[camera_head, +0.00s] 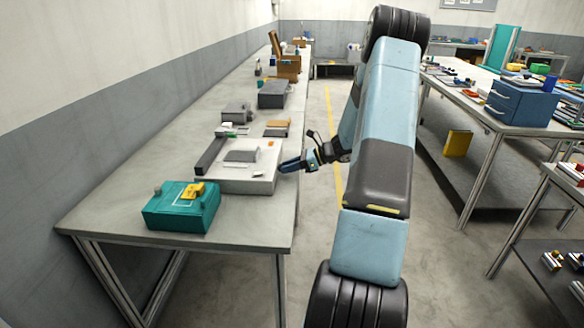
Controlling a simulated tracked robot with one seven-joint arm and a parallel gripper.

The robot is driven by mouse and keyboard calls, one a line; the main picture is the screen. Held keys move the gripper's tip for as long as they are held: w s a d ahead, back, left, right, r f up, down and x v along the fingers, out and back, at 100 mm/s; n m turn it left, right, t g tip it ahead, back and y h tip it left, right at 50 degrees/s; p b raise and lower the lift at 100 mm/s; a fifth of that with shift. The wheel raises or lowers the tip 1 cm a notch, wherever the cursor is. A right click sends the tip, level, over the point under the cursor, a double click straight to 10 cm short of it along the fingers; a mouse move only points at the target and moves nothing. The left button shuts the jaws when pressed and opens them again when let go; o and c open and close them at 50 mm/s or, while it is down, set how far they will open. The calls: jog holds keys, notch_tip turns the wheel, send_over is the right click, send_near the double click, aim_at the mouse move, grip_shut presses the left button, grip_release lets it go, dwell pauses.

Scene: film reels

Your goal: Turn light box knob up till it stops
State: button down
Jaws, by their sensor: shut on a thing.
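The light box is the low white box (236,182) on the left bench, with a grey flat piece and small items on top. My gripper (285,166) reaches in from the right to the box's right side, over the bench's edge. Its fingers are shut on the light box knob, at the side of the box. The knob is hidden by the fingers and too small to make out, so its turn cannot be read.
A teal box (178,212) with a yellow piece on top stands at the bench's near end. A dark bar (211,155) lies along the light box's left side. Grey boxes (272,95) stand farther back. The aisle floor right of the bench is clear.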

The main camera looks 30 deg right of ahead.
jog(key=shift+w+a+m+g, duration=0.1)
jog(key=shift+a+m+g, duration=0.2)
dwell(0.4)
jog(key=c, duration=0.8)
grip_release()
jog(key=shift+d, duration=0.15)
jog(key=shift+c, duration=0.2)
jog(key=shift+d, duration=0.15)
jog(key=shift+d+r, duration=0.15)
jog(key=shift+d, duration=0.1)
jog(key=v, duration=1.3)
